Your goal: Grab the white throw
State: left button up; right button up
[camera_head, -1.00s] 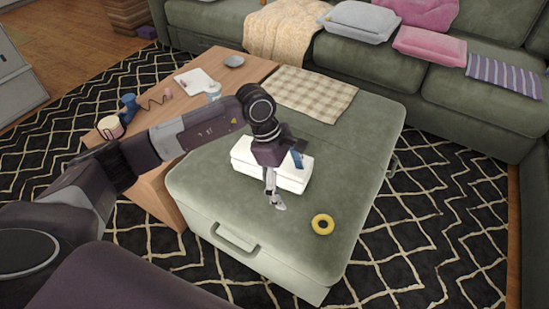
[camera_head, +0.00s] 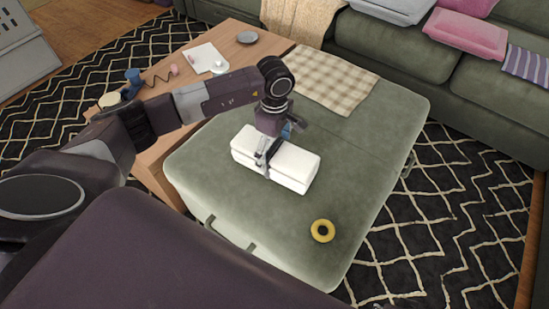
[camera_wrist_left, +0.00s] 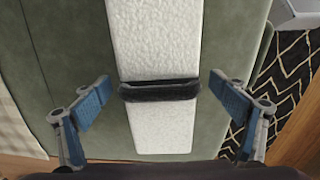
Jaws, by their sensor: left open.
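The white throw (camera_head: 297,166) is a folded, textured white bundle lying on the green ottoman (camera_head: 215,185). It also shows in the left wrist view (camera_wrist_left: 155,40), running lengthwise with a dark band (camera_wrist_left: 160,90) across it. My left gripper (camera_head: 266,168) is over the throw in the head view and hides part of it. In the left wrist view my left gripper (camera_wrist_left: 160,118) is open, with one blue-padded finger on each side of the throw and gaps between. My right gripper is not in view.
A yellow ring (camera_head: 322,230) lies on the ottoman near its front. A checked cloth (camera_head: 334,80) lies at its far end. A wooden table (camera_head: 262,48) with small items stands at the left. A green sofa (camera_head: 385,50) with folded textiles is behind.

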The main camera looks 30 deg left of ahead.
pick_arm(q)
notch_tip(320, 180, down, 2)
jog(key=shift+f, duration=0.1)
jog(key=c, duration=1.5)
